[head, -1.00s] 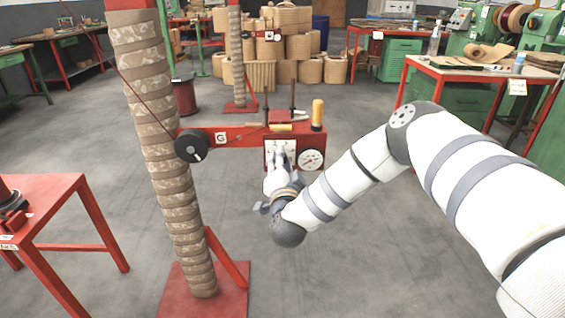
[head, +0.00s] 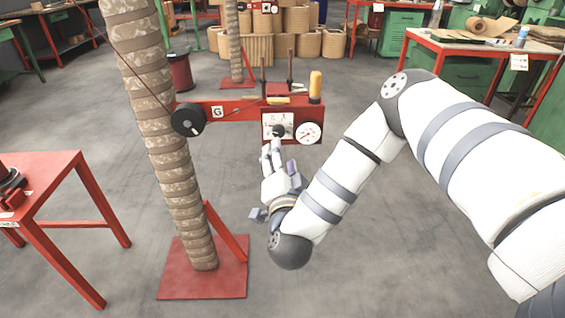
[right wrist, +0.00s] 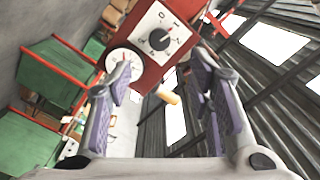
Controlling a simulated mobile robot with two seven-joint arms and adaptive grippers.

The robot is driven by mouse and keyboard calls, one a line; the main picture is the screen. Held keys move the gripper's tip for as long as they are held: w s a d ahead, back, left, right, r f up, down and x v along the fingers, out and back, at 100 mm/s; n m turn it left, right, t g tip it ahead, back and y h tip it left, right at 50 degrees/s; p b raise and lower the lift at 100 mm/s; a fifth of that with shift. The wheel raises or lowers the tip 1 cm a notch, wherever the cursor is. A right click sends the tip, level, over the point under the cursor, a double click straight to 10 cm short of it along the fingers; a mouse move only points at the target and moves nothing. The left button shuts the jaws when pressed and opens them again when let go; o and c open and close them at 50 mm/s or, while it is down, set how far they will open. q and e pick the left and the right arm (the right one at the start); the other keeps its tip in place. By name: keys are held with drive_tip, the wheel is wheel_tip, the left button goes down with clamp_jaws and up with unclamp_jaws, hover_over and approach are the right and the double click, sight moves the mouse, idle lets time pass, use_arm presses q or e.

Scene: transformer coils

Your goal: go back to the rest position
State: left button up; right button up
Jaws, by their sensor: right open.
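My right gripper (head: 272,150) is in front of the red control box (head: 291,138) in the head view, its fingers pointing toward the box's dial plate. In the right wrist view its two fingers (right wrist: 163,95) stand apart with nothing between them. The white dial plate with a black knob (right wrist: 160,38) is ahead of the fingertips, apart from them. A round gauge (head: 308,132) sits beside the dial, and it also shows in the right wrist view (right wrist: 124,64). My left gripper is not in view.
A tall wrapped coil column (head: 168,150) stands on a red base plate (head: 203,285) left of my arm. A red arm with a black wheel (head: 188,119) joins it to the box. A red table (head: 45,170) is at left, a workbench (head: 480,62) at right.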

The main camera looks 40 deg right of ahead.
drive_tip(key=shift+v, duration=1.1)
